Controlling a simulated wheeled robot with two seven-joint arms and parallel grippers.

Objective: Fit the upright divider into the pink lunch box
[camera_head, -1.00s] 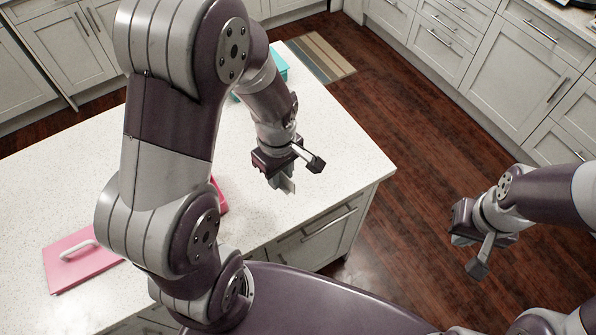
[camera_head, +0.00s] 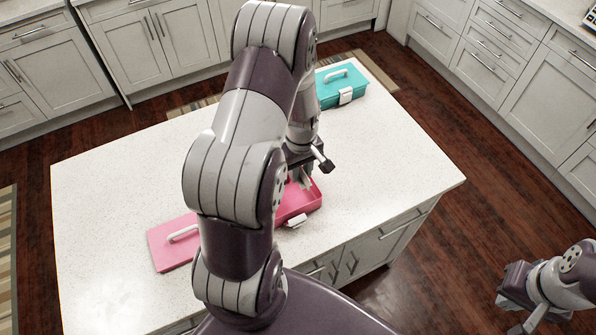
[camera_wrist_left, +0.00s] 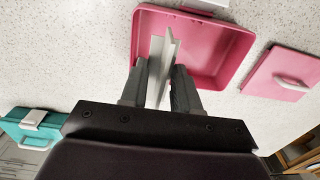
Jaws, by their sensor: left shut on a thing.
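The pink lunch box (camera_head: 300,207) is an open shallow tray on the white counter, partly hidden behind my left arm. It also shows in the left wrist view (camera_wrist_left: 222,47). My left gripper (camera_head: 304,182) is over the box. In the left wrist view my left gripper (camera_wrist_left: 160,88) is shut on the upright divider (camera_wrist_left: 158,60), a pale grey piece with crossing plates. The divider overlaps the box's interior there; whether it touches the floor, I cannot tell. My right gripper (camera_head: 512,290) is at the lower right, away from the counter; its jaws are unclear.
The pink lid (camera_head: 170,245) with a white handle lies flat on the counter, left of the box. A closed teal lunch box (camera_head: 340,88) stands at the far end. The white counter (camera_head: 120,170) is otherwise clear. Cabinets line the walls.

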